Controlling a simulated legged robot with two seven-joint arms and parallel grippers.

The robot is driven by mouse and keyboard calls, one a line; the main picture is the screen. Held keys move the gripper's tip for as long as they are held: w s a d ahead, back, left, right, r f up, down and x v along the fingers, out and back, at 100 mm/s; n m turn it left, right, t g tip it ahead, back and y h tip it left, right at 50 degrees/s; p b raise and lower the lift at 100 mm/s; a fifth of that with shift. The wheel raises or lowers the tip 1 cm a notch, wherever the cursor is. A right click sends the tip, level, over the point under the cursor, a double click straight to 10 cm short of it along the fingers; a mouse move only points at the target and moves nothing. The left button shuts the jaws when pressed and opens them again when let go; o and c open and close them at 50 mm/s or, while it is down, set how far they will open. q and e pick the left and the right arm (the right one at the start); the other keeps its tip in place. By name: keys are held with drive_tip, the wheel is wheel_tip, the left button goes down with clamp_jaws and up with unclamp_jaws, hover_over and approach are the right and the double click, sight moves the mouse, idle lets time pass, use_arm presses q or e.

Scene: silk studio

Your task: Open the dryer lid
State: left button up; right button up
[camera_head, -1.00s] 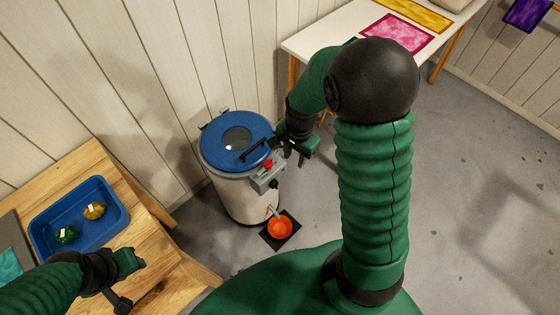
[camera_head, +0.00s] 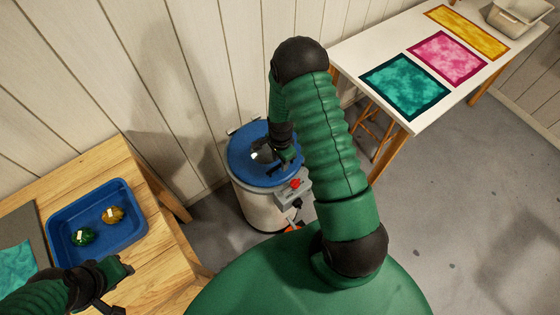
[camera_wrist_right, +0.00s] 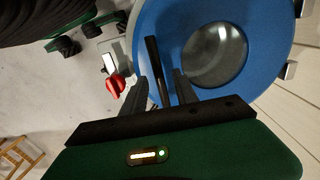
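The dryer (camera_head: 262,208) is a pale cylinder with a blue lid (camera_head: 240,165), which is closed. The lid also shows in the right wrist view (camera_wrist_right: 265,70), with a round dark window (camera_wrist_right: 215,55). My right gripper (camera_head: 285,163) is over the lid. In the right wrist view its fingers (camera_wrist_right: 160,85) are apart, with the black lid handle (camera_wrist_right: 154,62) between them and gaps beside it. Whether a finger touches the handle is unclear. My left gripper (camera_head: 112,285) is above the wooden table at lower left; its fingers are not clear.
A red knob (camera_head: 295,184) sits on the dryer's front box. A blue tray (camera_head: 70,243) with a green and a gold item lies on the wooden table (camera_head: 165,265). A white table (camera_head: 385,60) with coloured silks stands at right. The wall is close behind the dryer.

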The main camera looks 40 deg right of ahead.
drive_tip(key=shift+d+f, duration=0.25)
drive_tip(key=shift+f, duration=0.25)
drive_tip(key=shift+a+r, duration=0.2)
drive_tip(key=shift+a, duration=0.05)
drive_tip(key=c, duration=0.7)
clamp_jaws()
drive_tip(key=shift+s+d, duration=0.1)
drive_tip(key=shift+d, duration=0.1)
